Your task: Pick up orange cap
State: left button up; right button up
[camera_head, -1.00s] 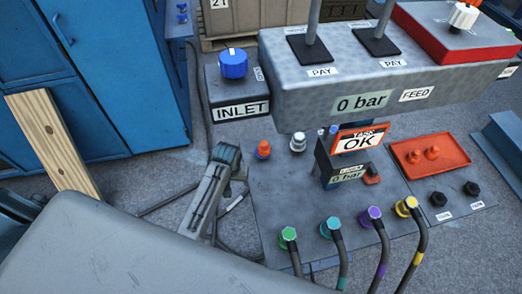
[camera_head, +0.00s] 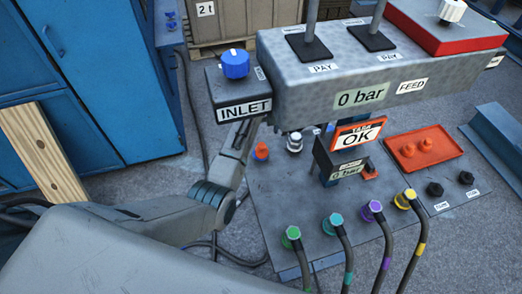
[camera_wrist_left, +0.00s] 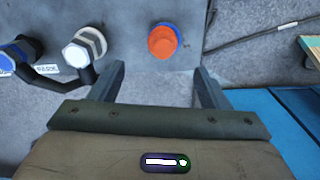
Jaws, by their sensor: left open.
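An orange cap (camera_head: 261,152) with a blue base sits on the grey floor plate (camera_head: 280,200), left of a white-silver fitting (camera_head: 295,142). In the left wrist view the orange cap (camera_wrist_left: 162,42) is ahead of my left gripper (camera_wrist_left: 159,68), roughly centred between its two open fingers. The fingers are apart and empty, and the cap lies beyond their tips. In the head view my left forearm reaches up to the console's lower left side, and its fingers cannot be made out. My right gripper is not shown.
The grey console (camera_head: 290,85) and INLET block (camera_head: 238,90) overhang the plate close to my left arm. Hoses with green (camera_head: 292,233), teal, purple and yellow fittings line the plate's front. A wooden plank (camera_head: 40,150) leans at left by a blue cabinet (camera_head: 110,90).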

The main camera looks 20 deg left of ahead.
aim_at(261, 144)
pick_arm(q)
notch_tip(261, 144, down, 4)
jog(key=shift+f, duration=0.1)
jog(key=shift+a+f, duration=0.1)
jog(key=shift+f, duration=0.35)
jog(key=f, duration=0.2)
jog(key=f+p, duration=0.1)
jog(key=f, duration=0.1)
jog(key=shift+a+f, duration=0.2)
jog(key=shift+f, duration=0.15)
jog(key=c, duration=1.3)
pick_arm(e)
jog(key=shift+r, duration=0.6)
pick_arm(q)
jog(key=shift+r, duration=0.2)
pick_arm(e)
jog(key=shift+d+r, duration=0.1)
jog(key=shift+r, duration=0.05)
